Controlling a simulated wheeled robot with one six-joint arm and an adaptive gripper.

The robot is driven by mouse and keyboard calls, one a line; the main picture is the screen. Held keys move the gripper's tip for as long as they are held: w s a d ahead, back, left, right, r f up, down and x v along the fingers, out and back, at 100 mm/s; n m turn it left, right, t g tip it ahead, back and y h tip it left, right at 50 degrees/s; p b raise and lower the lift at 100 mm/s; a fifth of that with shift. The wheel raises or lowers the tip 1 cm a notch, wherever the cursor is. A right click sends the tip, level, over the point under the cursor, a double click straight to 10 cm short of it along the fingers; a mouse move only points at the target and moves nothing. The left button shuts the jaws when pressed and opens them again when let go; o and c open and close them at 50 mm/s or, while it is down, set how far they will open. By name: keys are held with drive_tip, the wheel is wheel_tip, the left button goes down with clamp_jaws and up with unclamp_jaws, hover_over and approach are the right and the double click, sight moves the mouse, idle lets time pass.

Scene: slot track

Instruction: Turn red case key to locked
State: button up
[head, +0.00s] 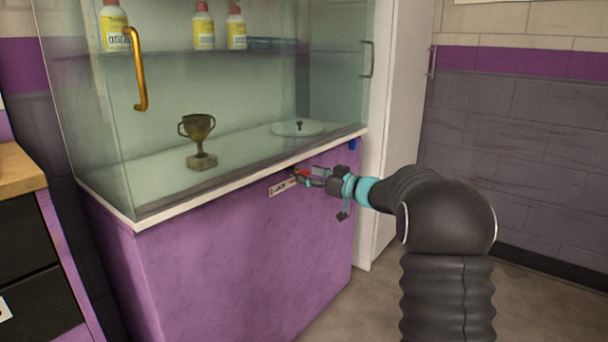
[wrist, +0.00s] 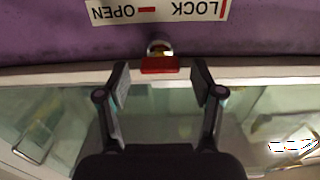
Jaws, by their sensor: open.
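A small bit of the red key also shows in the head view (head: 304,174). A white label (wrist: 160,11) reading LOCK and OPEN is beside the lock and appears upside down in the wrist view. My gripper (wrist: 162,78) is open, with one fingertip on each side of the key and a gap to both. I see no contact.
The glass case above holds a trophy (head: 198,141), a white round lid-like object (head: 297,128) and yellow bottles (head: 204,25) on a shelf. A gold handle (head: 137,70) sticks out from the glass. A dark drawer unit (head: 40,262) stands at the left.

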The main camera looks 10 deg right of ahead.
drive_tip(key=shift+x, duration=1.15)
drive_tip(key=c, duration=1.2)
drive_tip(key=shift+o, duration=0.2)
